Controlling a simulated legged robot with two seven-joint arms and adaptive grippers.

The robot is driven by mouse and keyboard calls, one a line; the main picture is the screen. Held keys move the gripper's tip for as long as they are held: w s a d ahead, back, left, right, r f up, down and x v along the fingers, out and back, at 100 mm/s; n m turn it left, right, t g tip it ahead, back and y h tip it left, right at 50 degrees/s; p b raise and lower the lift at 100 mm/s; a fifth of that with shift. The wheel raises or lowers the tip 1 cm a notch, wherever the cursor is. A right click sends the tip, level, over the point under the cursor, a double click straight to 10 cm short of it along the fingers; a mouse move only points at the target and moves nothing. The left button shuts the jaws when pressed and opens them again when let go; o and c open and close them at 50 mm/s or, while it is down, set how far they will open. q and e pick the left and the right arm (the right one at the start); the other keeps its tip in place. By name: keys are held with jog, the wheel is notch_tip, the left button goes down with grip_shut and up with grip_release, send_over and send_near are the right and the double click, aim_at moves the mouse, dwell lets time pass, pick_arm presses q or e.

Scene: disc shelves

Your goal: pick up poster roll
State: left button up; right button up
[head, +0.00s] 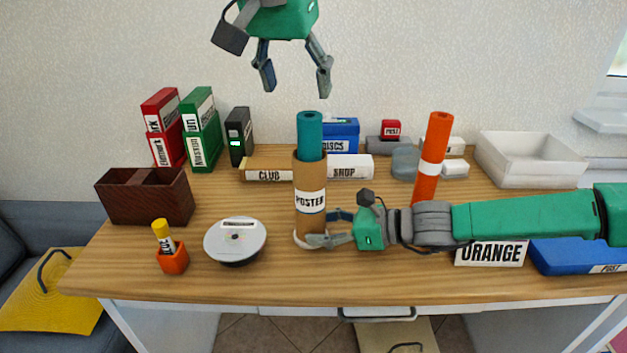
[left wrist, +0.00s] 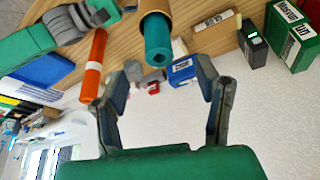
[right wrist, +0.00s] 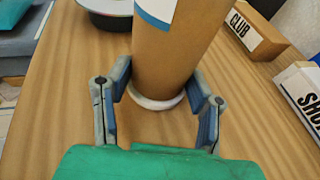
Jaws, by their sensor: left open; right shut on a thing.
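A brown tube labelled POSTER (head: 310,190) stands upright on the desk, with a teal roll (head: 309,135) sticking out of its top. My right gripper (head: 325,230) is shut on the tube near its base; the right wrist view shows its fingers on both sides of the tube (right wrist: 172,60), just above a white ring at the foot. My left gripper (head: 293,85) is open and empty, above the teal roll and apart from it. In the left wrist view the teal roll's hollow end (left wrist: 158,50) shows beyond the open fingers. An orange roll (head: 432,158) stands upright further right.
A disc spindle (head: 235,241), an orange cup (head: 172,258) and a brown box (head: 146,199) stand on the left. Binders (head: 201,130), CLUB and SHOP signs (head: 348,168) and a white tray (head: 532,158) are behind. An ORANGE sign (head: 490,253) is below my right arm.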

aim_at(306, 119)
pick_arm(q)
jog(key=x, duration=0.6)
jog(key=shift+s+d+f, duration=0.1)
jog(key=shift+s+d, duration=0.05)
jog(key=shift+d, duration=0.05)
jog(key=x, duration=0.5)
jog(key=shift+d+f, duration=0.2)
jog(key=shift+f, duration=0.15)
jog(key=c, duration=1.3)
